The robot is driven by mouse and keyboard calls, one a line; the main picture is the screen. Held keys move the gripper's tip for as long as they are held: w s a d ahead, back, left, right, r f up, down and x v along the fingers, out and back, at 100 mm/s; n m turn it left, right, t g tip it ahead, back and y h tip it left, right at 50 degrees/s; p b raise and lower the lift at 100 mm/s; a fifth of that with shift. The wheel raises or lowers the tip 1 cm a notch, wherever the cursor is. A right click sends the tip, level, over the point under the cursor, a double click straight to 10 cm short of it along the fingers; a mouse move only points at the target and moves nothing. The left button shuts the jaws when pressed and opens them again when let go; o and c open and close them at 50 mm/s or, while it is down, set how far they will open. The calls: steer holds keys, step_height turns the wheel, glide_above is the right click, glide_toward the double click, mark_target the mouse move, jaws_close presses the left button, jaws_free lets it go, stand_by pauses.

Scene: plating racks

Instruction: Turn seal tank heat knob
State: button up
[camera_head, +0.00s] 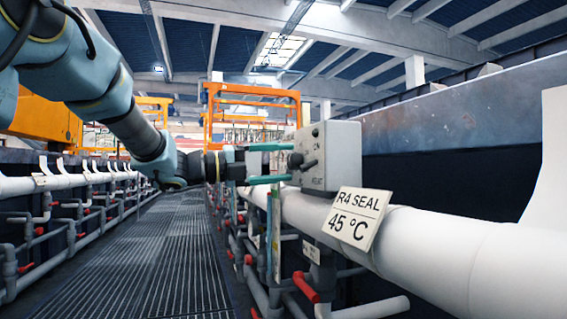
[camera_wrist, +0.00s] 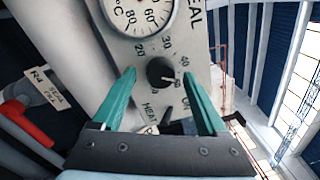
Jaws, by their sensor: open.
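The seal tank control box (camera_head: 329,157) is a light grey box on a white pipe at the centre right in the head view. In the wrist view its face (camera_wrist: 200,62) shows a round dial gauge (camera_wrist: 140,12) and a black heat knob (camera_wrist: 161,72) with numbers around it. The knob also shows in the head view (camera_head: 296,160). My gripper (camera_head: 287,163) is open, its teal fingers pointing at the box face. In the wrist view the fingers (camera_wrist: 168,88) stand on either side of the knob, with gaps visible. Contact cannot be told.
A sign reading "R4 SEAL 45 °C" (camera_head: 355,217) stands on the white pipe (camera_head: 430,245) before the box. Red-handled valves (camera_head: 306,287) and pipes lie below. A grated walkway (camera_head: 160,255) runs clear at left. A tank wall (camera_head: 460,105) rises behind at right.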

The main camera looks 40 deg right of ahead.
steer(key=p+v, duration=0.1)
steer(key=v, duration=0.9)
steer(key=shift+p, duration=0.3)
